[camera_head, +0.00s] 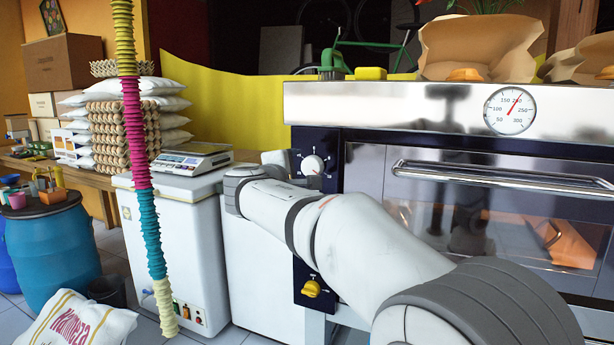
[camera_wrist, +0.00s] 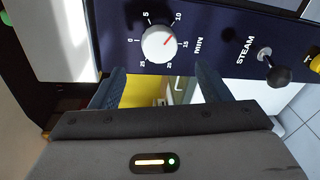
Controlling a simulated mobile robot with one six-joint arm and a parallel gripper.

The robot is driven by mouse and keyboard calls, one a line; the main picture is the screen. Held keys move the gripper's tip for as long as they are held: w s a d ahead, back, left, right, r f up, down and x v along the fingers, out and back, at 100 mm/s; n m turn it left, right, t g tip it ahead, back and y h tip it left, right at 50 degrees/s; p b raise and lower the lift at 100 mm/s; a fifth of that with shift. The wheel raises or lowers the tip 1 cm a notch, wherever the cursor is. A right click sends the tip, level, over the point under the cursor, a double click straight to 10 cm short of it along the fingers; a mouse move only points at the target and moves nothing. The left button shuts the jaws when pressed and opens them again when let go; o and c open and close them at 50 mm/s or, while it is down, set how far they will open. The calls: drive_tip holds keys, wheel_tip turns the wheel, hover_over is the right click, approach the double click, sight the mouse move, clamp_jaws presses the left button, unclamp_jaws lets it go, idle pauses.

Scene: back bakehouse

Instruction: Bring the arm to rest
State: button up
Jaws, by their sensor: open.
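My gripper (camera_wrist: 161,82) is open in the wrist view, with its two dark fingers spread and no object held between them. The fingertips point at a dark blue oven panel, just below a white timer dial (camera_wrist: 159,43). I cannot tell whether they touch the panel. My fingers cannot be made out there.
The steel oven (camera_head: 400,105) with its glass door and long handle (camera_head: 500,175) fills the right. A black steam lever (camera_wrist: 277,74) is beside the dial. A white chest (camera_head: 175,240) bears a scale (camera_head: 185,158). A ribbed coloured hose (camera_head: 135,140) hangs left.

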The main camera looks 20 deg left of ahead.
drive_tip(key=s+d+m+g+h+p, duration=0.2)
drive_tip(key=s+d+m+g+p, duration=0.3)
drive_tip(key=d, duration=1)
drive_tip(key=d+m+g+h+p, duration=0.3)
drive_tip(key=d+p, duration=0.4)
drive_tip(key=d, duration=0.7)
drive_tip(key=s+d+f+m+g+y+p, duration=0.1)
drive_tip(key=s+d+m+p, duration=0.3)
drive_tip(key=s, duration=0.4)
drive_tip(key=s+d+f+m+g+y+p, duration=0.2)
drive_tip(key=s+d+m+g+p, duration=0.1)
drive_tip(key=s, duration=0.6)
drive_tip(key=s+d+f+m+g+y+p, duration=0.1)
drive_tip(key=s+d+m+g+y+p, duration=0.1)
drive_tip(key=s+d+m+p, duration=0.3)
drive_tip(key=s+d, duration=0.1)
drive_tip(key=s, duration=0.2)
drive_tip(key=shift+s+f+p, duration=0.15)
drive_tip(key=shift+s+p, duration=0.1)
drive_tip(key=shift+p, duration=0.1)
